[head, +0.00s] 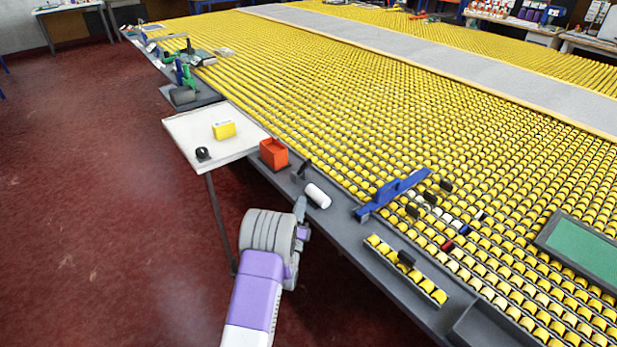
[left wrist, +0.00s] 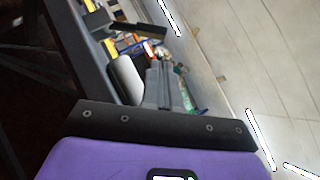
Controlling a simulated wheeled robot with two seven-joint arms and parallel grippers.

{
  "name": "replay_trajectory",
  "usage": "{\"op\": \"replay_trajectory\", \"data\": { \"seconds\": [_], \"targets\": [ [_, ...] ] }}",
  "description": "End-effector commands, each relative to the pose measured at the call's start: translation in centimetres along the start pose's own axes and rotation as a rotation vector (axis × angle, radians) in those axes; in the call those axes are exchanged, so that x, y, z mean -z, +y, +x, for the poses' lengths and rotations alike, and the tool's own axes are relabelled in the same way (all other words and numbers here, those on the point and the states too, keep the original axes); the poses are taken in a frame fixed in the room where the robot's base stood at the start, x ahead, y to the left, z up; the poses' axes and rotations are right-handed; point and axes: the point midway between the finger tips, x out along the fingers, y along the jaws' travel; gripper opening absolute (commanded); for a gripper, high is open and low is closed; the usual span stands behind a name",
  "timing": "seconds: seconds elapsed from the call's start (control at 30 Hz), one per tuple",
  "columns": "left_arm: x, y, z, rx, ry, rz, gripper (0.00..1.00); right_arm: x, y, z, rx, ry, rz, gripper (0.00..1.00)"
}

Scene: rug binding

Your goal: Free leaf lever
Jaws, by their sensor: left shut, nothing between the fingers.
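A small black lever (head: 304,166) on a grey mount stands at the edge of the grey rail, and it looks like the leaf lever. In the left wrist view a black bar (left wrist: 138,30), probably the same lever, shows beyond the fingers. A white cylinder (head: 318,195) lies on the rail just in front of it, and it also shows in the left wrist view (left wrist: 128,78). My left gripper (head: 300,208) is shut and empty at the rail's outer edge, just left of the cylinder and apart from the lever. My right gripper is out of view.
An orange-red box (head: 273,153) stands behind the lever. A white side table (head: 190,130) holds a yellow box (head: 224,130) and a small black object. A blue clamp-like tool (head: 393,194) lies right of the cylinder. The red floor to the left is clear.

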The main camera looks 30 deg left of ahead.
Motion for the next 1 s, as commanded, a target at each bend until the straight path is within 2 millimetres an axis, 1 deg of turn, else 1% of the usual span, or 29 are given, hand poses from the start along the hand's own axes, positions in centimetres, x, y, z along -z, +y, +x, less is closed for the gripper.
{"op": "replay_trajectory", "data": {
  "seconds": [0.13, 0.23, 0.37, 0.5, 0.6, 0.7, 0.83, 1.0],
  "targets": [
    [0.0, 0.1, 0.2, -0.001, 0.0, -0.002, 0.0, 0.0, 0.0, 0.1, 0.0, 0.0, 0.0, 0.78],
    [0.0, 0.1, 1.1, 0.001, -0.001, -0.002, 0.0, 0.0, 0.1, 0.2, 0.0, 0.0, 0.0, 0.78],
    [0.0, 0.1, 3.2, 0.001, -0.002, -0.003, 0.0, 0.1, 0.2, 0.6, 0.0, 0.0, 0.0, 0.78],
    [0.1, 0.2, 5.9, 0.0, -0.002, -0.004, 0.0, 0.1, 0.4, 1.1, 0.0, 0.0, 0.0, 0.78],
    [0.0, 0.1, 7.6, 0.0, -0.002, -0.003, 0.0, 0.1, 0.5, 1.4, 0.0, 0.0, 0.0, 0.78],
    [0.1, 0.1, 8.7, -0.001, -0.001, -0.004, 0.0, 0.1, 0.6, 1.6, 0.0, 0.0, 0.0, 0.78],
    [0.1, 0.1, 9.7, -0.002, 0.0, -0.004, 0.0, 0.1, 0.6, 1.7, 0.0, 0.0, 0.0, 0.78],
    [0.1, 0.1, 10.0, -0.004, 0.001, -0.003, 0.0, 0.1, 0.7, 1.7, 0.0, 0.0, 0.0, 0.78]
  ]
}}
